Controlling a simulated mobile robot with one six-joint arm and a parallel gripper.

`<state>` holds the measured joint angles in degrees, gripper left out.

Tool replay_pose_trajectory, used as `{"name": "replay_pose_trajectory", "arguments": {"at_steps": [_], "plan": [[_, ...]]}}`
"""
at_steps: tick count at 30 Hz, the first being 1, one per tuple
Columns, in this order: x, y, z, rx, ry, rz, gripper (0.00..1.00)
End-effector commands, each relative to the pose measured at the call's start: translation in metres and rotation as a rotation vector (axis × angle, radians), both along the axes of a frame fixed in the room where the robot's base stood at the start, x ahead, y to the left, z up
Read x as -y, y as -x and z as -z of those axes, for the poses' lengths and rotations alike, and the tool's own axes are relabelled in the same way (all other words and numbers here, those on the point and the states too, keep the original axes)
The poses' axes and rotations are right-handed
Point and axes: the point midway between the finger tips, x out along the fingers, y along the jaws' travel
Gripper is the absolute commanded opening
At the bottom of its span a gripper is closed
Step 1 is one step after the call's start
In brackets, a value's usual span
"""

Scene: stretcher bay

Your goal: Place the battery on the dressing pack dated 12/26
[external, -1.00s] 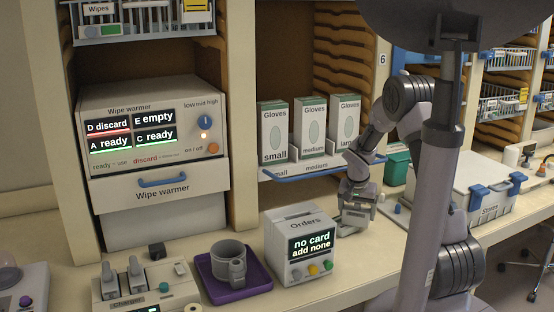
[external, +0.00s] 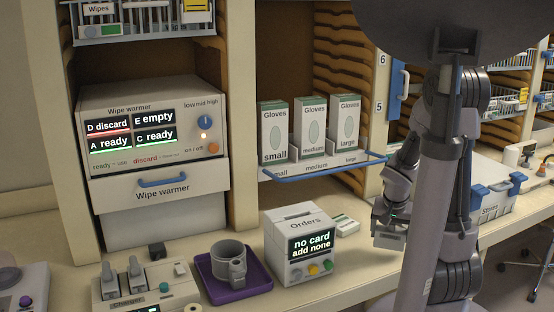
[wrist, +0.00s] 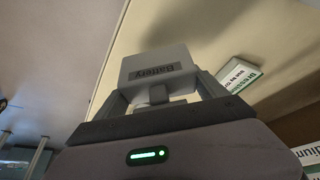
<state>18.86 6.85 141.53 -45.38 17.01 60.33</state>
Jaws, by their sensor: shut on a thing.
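My gripper (external: 389,228) is raised over the counter's front, right of the Orders box, partly in front of my own column. In the wrist view my gripper (wrist: 158,92) is shut on the battery (wrist: 157,66), a grey block labelled "Battery". A white and green dressing pack (wrist: 240,74) shows behind it to the right, partly hidden, its date unreadable. In the external view small white and green dressing packs (external: 346,227) lie on the counter beside the Orders box, left of my gripper and apart from it. Their dates are too small to read.
The Orders box (external: 300,246) stands left of the packs. A blue-edged shelf (external: 330,170) with glove boxes (external: 310,128) is above them. A purple tray (external: 255,278) with a grey mug and a charger (external: 130,287) are further left. A blue-handled white bin (external: 490,203) is at right.

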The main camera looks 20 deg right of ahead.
Motion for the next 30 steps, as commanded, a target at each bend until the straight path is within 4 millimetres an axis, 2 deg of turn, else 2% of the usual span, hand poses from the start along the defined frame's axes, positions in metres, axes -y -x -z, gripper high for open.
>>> {"name": "replay_pose_trajectory", "arguments": {"at_steps": [2,4,12,14,17,24,27,30], "plan": [[-0.004,0.006,-0.001,0.001,0.000,-0.013,0.12],[-0.017,0.006,-0.001,0.002,0.000,-0.062,0.12],[-0.092,-0.004,-0.003,-0.001,0.000,-0.349,0.12],[-0.099,-0.008,-0.005,-0.001,0.001,-0.383,0.12],[-0.094,-0.028,-0.009,-0.005,0.001,-0.396,0.12],[-0.062,-0.103,-0.010,-0.003,0.000,-0.392,0.12],[-0.054,-0.123,-0.009,-0.003,0.001,-0.394,0.12],[-0.049,-0.134,-0.007,-0.001,0.001,-0.393,0.12]]}}
